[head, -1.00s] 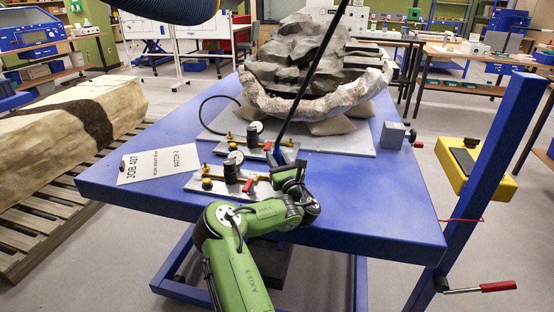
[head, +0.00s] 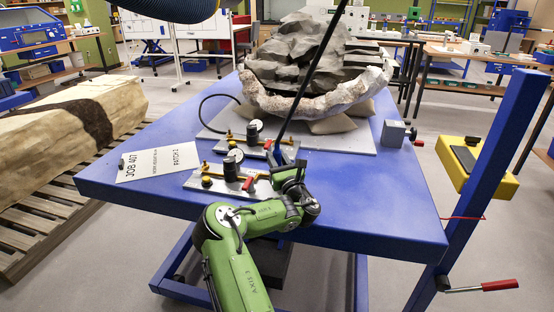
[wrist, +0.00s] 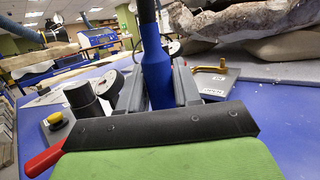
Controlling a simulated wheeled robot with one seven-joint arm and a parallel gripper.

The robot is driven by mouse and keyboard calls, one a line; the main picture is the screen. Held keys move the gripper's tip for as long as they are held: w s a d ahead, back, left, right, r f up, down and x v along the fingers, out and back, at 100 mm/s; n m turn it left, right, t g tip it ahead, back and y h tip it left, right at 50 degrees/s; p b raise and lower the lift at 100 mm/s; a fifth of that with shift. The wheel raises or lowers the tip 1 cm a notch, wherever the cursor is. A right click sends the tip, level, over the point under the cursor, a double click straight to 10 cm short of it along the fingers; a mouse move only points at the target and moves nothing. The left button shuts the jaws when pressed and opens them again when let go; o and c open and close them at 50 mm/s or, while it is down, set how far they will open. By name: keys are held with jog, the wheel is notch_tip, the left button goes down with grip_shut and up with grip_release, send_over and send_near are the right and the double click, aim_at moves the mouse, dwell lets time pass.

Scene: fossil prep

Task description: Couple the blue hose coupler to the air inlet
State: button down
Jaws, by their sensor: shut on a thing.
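The blue hose coupler (wrist: 155,68) stands nearly upright between the grey fingers of my gripper (wrist: 158,88) in the wrist view. My gripper is shut on it, and a black hose (wrist: 147,12) runs up from its top. In the head view my gripper (head: 284,162) is low over the table's middle, beside the two valve plates, with the hose (head: 310,75) rising to the upper right. The coupler's lower end is hidden by my gripper's body. I cannot pick out the air inlet for certain; brass fittings show on the front plate (head: 222,188) and back plate (head: 226,149).
A black cylinder (wrist: 84,98), a gauge (wrist: 110,84), a yellow button (wrist: 56,121) and a red handle (wrist: 44,159) are left of my gripper. A brass handle (wrist: 211,69) is to the right. The fossil block (head: 310,100) stands behind. The table's right front (head: 390,215) is clear.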

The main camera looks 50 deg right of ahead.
aim_at(279, 162)
jog(key=shift+f, duration=0.15)
dwell(0.7)
jog(key=c, duration=0.7)
grip_release()
jog(key=shift+w, duration=0.1)
jog(key=shift+b+v, duration=0.65)
jog(key=shift+v, duration=2.9)
jog(key=shift+d, duration=0.1)
